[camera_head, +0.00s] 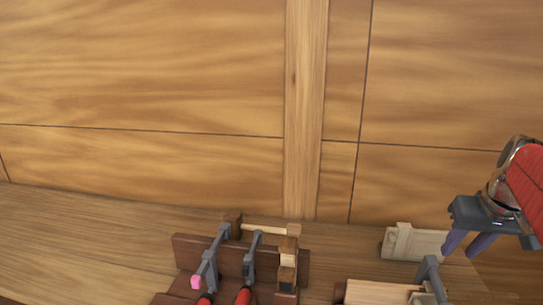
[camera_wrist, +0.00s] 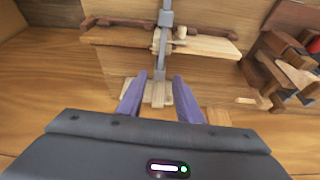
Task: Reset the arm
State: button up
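My gripper (camera_head: 468,243) is at the right side of the head view, pointing down, with its two purple fingers apart. In the wrist view my gripper (camera_wrist: 160,98) shows the same two fingers spread with nothing held between them. Beyond the fingertips is a light wooden block (camera_wrist: 155,92) with a grey clamp (camera_wrist: 162,45) over a wooden piece. In the head view the light block (camera_head: 412,242) is left of the fingers, and the grey clamp (camera_head: 432,277) is below it. I cannot tell the exact gap between fingers and block.
A dark wooden rack (camera_head: 190,248) with grey, red-handled clamps (camera_head: 250,260) stands at the bottom middle of the head view. It shows at the right of the wrist view (camera_wrist: 285,50). A planked wooden wall with a vertical rib (camera_head: 304,110) rises behind. The bench left of the rack is clear.

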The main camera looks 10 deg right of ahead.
jog(key=s+a+f+n, duration=0.1)
jog(key=s+a+f, duration=0.1)
jog(key=a, duration=0.8)
jog(key=s+a+f+n+t+y, duration=0.1)
jog(key=s+a+f, duration=0.2)
jog(key=a, duration=0.7)
jog(key=s+a+f+n, duration=0.1)
jog(key=s+a+f, duration=0.2)
jog(key=a, duration=0.6)
jog(key=s, duration=0.2)
jog(key=shift+s+a+f+n, duration=0.2)
jog(key=shift+s+a+n, duration=0.1)
jog(key=shift+a+n, duration=0.1)
